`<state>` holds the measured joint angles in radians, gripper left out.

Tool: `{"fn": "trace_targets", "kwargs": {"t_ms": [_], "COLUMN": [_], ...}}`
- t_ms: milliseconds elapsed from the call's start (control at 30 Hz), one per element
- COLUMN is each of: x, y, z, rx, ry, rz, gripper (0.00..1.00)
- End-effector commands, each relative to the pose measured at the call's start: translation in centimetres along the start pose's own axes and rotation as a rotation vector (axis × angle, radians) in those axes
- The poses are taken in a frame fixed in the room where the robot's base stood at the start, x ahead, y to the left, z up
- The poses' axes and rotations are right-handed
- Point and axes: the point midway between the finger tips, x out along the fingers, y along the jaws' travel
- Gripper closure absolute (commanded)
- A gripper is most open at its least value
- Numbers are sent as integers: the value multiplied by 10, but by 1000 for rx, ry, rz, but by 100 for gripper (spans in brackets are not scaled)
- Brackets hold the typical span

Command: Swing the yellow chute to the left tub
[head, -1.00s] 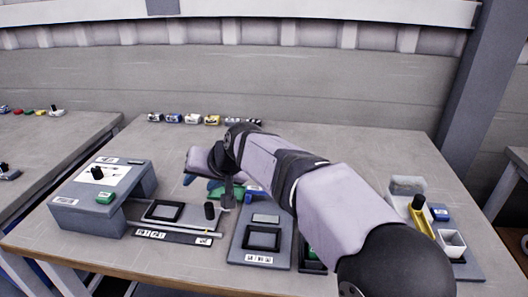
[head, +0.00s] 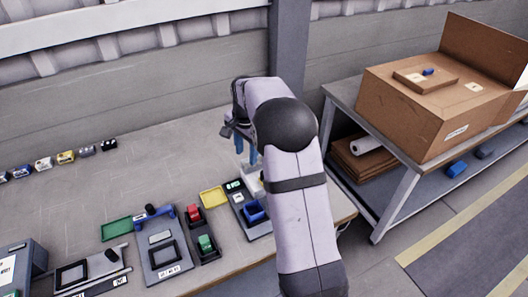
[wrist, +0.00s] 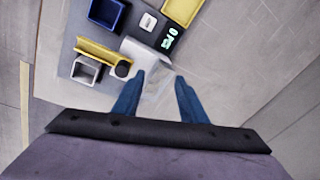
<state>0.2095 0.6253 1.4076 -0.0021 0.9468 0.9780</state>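The yellow chute (wrist: 103,52) shows in the wrist view, upper left, running between the blue tub (wrist: 107,12) and the white-rimmed tub (wrist: 86,70). Its outer end lies nearer the white-rimmed tub. A black knob (wrist: 122,69) stands beside its inner end, near a pale hopper (wrist: 148,54). My gripper (wrist: 162,82) is open and empty, its blue fingers apart, over the hopper side. In the head view my gripper (head: 246,146) is above the bench's right part, behind the blue tub (head: 254,211). My arm hides the chute and white-rimmed tub there.
A yellow tray (head: 213,196) and a small display (head: 235,186) sit left of the blue tub. Red and green blocks (head: 205,243) stand in a dark holder further left. A cardboard box (head: 430,105) stands on another bench. The bench behind is clear.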

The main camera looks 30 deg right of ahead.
Motion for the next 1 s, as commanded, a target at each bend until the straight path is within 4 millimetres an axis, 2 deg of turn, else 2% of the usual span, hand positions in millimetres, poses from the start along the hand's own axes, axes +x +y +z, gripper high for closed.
{"fn": "trace_targets", "kwargs": {"t_ms": [33,200,300,667,1000], "x": [-16,-25,-27,-21,16], "y": [13,44,55,60,66], "z": [-7,-15,-16,-16,-12], "rx": [30,93,114,123,122], "ry": [-19,-63,-78,-86,-87], "rz": [33,106,130,142,143], "gripper": [62,62,62,62,62]}}
